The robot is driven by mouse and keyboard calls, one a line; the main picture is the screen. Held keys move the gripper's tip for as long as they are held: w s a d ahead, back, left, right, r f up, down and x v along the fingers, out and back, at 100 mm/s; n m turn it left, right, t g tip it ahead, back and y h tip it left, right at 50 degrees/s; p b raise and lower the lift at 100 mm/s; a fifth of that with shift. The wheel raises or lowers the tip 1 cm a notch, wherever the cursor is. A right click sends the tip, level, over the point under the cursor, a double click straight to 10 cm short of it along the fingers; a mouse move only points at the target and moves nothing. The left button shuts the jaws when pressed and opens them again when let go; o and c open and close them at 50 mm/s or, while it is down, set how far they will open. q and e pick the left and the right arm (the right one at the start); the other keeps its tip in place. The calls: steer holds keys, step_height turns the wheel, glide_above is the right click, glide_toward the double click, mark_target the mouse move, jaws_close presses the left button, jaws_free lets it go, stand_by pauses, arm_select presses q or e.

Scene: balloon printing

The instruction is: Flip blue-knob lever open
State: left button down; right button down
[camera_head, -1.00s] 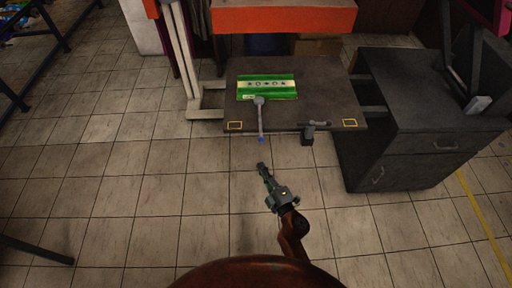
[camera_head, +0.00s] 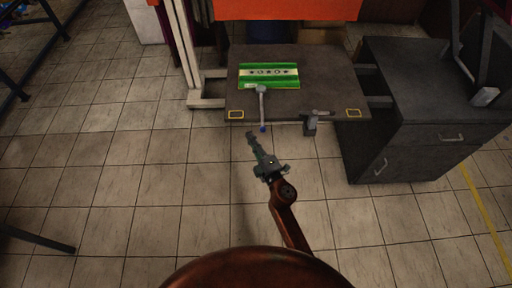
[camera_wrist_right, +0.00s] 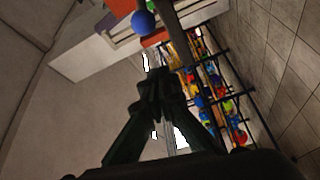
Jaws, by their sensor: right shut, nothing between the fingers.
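The lever (camera_head: 262,105) is a grey bar with a blue knob (camera_head: 263,129) at its near end. It runs from a grey pivot on the dark board down past the board's near edge. My right gripper (camera_head: 251,137) is shut and empty, just in front of the knob and slightly to its left in the head view; a small gap seems to show. In the right wrist view the blue knob (camera_wrist_right: 143,21) is beyond the shut fingertips (camera_wrist_right: 158,75), up and left of them. My left gripper is not in view.
A green and white printed piece (camera_head: 269,75) lies on the dark board (camera_head: 330,82). A small grey clamp (camera_head: 311,122) sits at the board's near edge, right of the lever. A dark cabinet (camera_head: 425,115) stands to the right. The tiled floor in front is clear.

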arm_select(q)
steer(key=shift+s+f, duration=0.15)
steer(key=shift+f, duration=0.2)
arm_select(e)
steer(key=w+d, duration=0.2)
steer(key=d, duration=0.1)
steer(key=shift+w+f, duration=0.15)
steer(key=shift+f, duration=0.2)
steer(key=shift+d, duration=0.1)
